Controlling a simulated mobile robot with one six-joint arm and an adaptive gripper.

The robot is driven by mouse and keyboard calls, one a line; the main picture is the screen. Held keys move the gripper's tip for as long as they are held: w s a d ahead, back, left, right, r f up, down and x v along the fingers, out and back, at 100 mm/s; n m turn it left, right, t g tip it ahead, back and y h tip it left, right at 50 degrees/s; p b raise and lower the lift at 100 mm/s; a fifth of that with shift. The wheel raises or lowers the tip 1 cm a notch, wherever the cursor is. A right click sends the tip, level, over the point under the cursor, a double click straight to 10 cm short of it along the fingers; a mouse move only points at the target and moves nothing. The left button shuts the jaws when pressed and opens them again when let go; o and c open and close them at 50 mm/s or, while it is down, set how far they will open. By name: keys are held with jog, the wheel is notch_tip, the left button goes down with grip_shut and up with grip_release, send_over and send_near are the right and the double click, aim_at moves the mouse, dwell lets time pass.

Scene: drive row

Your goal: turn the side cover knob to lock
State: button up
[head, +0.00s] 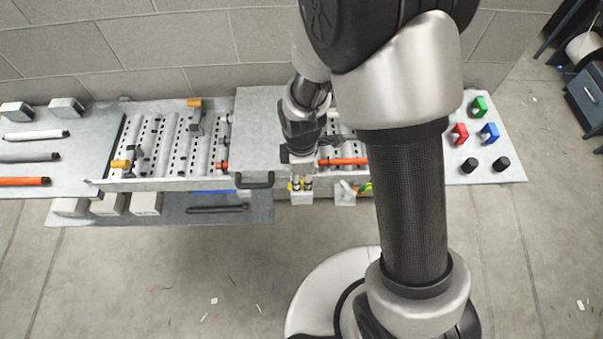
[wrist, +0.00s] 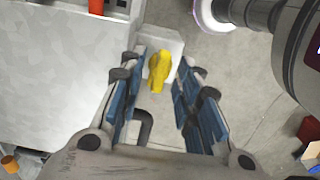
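The knob (wrist: 158,72) is a yellow handle on a pale grey block in the wrist view. It points roughly along the picture's vertical, slightly tilted. My gripper (wrist: 158,62) has its two blue-padded fingers apart, one on each side of the knob, with gaps visible on both sides. In the head view my gripper (head: 300,188) reaches down at the front edge of the bench, just right of the black handle. A little yellow shows there, but I cannot tell the knob clearly. The side cover (wrist: 60,75) appears to be the pale grey panel left of the fingers.
A black handle (head: 254,180) is on the front edge; a dark bent bar shows below the knob in the wrist view. A roller conveyor bed (head: 175,145) lies to the left. Red, green and blue blocks (head: 488,132) stand on the right table. The floor in front is mostly clear.

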jog(key=shift+f, duration=0.15)
grip_shut()
dwell(0.4)
